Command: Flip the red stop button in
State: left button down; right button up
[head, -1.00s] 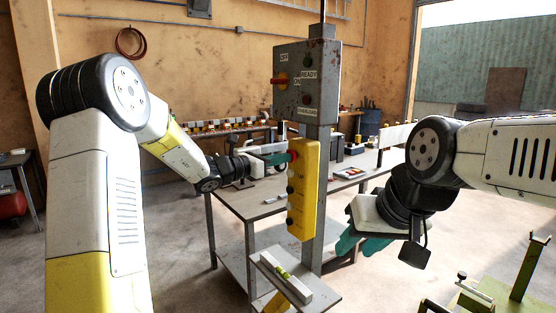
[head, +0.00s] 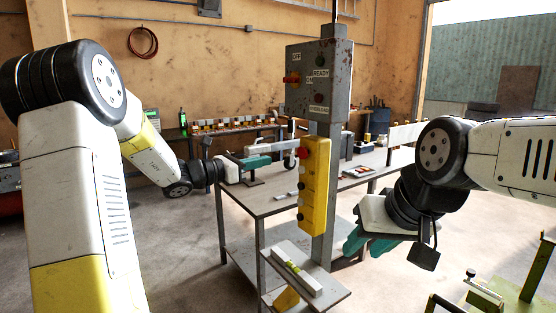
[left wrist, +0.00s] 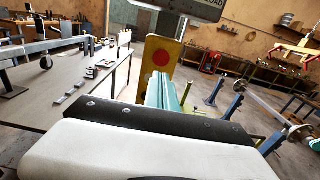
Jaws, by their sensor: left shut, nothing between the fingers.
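The red stop button (head: 303,153) is at the top of the yellow control box (head: 314,190) on the grey post. In the left wrist view the red button (left wrist: 161,58) faces the camera, just above the fingertips. Whether it sits in or out I cannot tell. My left gripper (head: 268,160) is shut and empty, left of the button with a visible gap. Its teal fingers (left wrist: 167,92) point toward the yellow box. My right gripper (head: 367,243) is open and empty, right of the post and lower than the button.
A grey box (head: 318,80) with a red knob and labels is above the yellow box. A small shelf (head: 328,289) below carries a level (head: 297,276). A workbench (head: 260,203) stands behind the post. A green frame (head: 536,270) is at lower right.

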pick_arm(q)
jog(key=shift+v, duration=1.2)
jog(key=s+d+f+m+g+y, duration=0.1)
jog(key=s+d+m+g+y, duration=0.15)
jog(key=s+m, duration=0.5)
jog(key=s+d+f+m+g+y, duration=0.1)
jog(key=s+d+m+g, duration=0.35)
jog(key=s, duration=0.55)
jog(key=s+a+f+m+t+y, duration=0.2)
jog(key=s+a+f+m+y, duration=0.1)
jog(key=s+a+m+y, duration=0.6)
jog(key=s+a+m, duration=0.3)
jog(key=s+m, duration=0.1)
jog(key=shift+s+a+m+t, duration=0.3)
jog(key=shift+m, duration=0.1)
jog(key=shift+d, duration=0.1)
